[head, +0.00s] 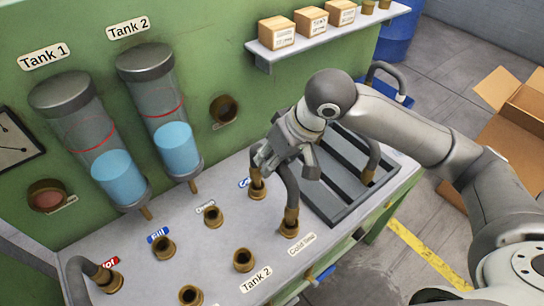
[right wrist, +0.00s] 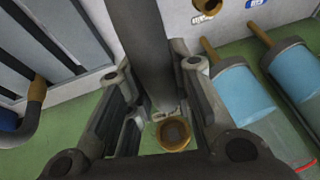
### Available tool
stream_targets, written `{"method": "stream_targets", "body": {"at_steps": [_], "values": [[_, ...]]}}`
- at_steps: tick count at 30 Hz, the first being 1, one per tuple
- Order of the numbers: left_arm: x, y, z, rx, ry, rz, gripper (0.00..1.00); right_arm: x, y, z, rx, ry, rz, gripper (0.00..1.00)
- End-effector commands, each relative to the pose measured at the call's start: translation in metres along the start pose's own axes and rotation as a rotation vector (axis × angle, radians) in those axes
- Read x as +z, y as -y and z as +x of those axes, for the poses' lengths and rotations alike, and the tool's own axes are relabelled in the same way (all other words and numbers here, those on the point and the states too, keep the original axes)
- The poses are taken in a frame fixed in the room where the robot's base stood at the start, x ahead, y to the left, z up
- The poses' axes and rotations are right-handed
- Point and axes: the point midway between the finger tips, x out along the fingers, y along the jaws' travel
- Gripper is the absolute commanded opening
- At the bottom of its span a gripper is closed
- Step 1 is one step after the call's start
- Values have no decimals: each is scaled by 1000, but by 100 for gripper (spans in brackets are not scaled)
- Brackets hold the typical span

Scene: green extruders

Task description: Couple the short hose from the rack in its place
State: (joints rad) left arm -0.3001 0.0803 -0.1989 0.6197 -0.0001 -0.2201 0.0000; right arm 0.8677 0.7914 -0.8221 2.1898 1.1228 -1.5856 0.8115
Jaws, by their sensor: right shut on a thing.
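My right gripper (head: 287,160) is shut on a short grey hose (head: 293,188) and holds it upright over the bench. One brass end of the hose stands at the brass port (head: 289,230) by the "Cold line" label. Another brass piece (head: 258,184) stands below the gripper's left side, by a blue label; whether the hose joins it is hidden. I cannot tell whether the ends are seated. The right wrist view shows the hose (right wrist: 140,50) between the fingers. The dark slatted rack (head: 328,208) lies right of the gripper. My left gripper is not in view.
Open brass ports stand at "Drain" (head: 213,216), "Fill" (head: 163,248) and "Tank 2" (head: 243,260). Another grey hose (head: 78,270) reaches the "Hot" port at front left. A brass-ended hose (head: 372,160) stands at the rack's right. Two tanks (head: 178,150) line the green wall.

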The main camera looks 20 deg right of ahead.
Motion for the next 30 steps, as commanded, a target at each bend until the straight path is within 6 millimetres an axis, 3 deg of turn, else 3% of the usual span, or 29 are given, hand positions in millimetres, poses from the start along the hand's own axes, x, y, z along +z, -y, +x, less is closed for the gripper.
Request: {"method": "stream_targets", "body": {"at_steps": [30], "values": [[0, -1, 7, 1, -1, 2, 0, 8, -4, 19, 0, -1, 0, 0]]}}
